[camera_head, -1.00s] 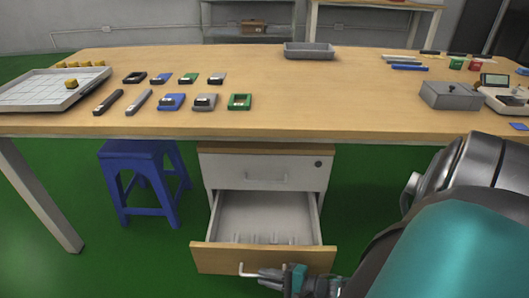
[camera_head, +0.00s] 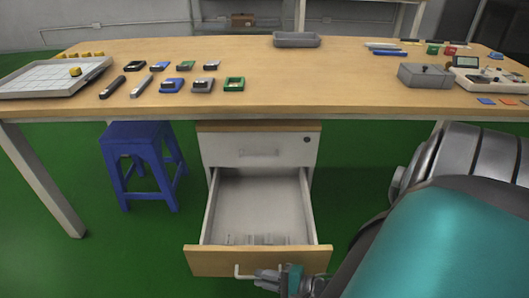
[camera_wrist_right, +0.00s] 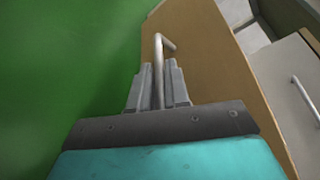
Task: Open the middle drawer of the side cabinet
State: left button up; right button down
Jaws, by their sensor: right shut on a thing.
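The side cabinet (camera_head: 230,149) stands under the table, with a white top drawer front that is closed. The middle drawer (camera_head: 258,260) is pulled far out, its wooden front toward me and its grey inside showing a few small dividers near the front. My right gripper (camera_head: 262,279) is at the drawer's front, shut on its metal handle (camera_head: 241,271). In the right wrist view the handle (camera_wrist_right: 158,70) runs between the two fingers (camera_wrist_right: 159,88), next to the wooden front (camera_wrist_right: 205,55). My left gripper is not in view.
A blue stool (camera_head: 142,165) stands left of the cabinet. The table (camera_head: 300,88) above carries several small devices, a white tray (camera_head: 50,85) and a grey box (camera_head: 425,76). Green floor (camera_head: 60,265) is free left of the drawer.

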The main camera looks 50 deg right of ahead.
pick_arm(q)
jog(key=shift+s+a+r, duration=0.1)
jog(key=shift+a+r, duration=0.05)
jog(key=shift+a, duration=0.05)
pick_arm(e)
jog(key=shift+s+a, duration=0.2)
jog(key=c, duration=1.2)
grip_release()
pick_arm(q)
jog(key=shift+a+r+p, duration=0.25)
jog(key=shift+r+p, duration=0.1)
jog(key=shift+p, duration=0.4)
pick_arm(e)
jog(key=v, duration=1.3)
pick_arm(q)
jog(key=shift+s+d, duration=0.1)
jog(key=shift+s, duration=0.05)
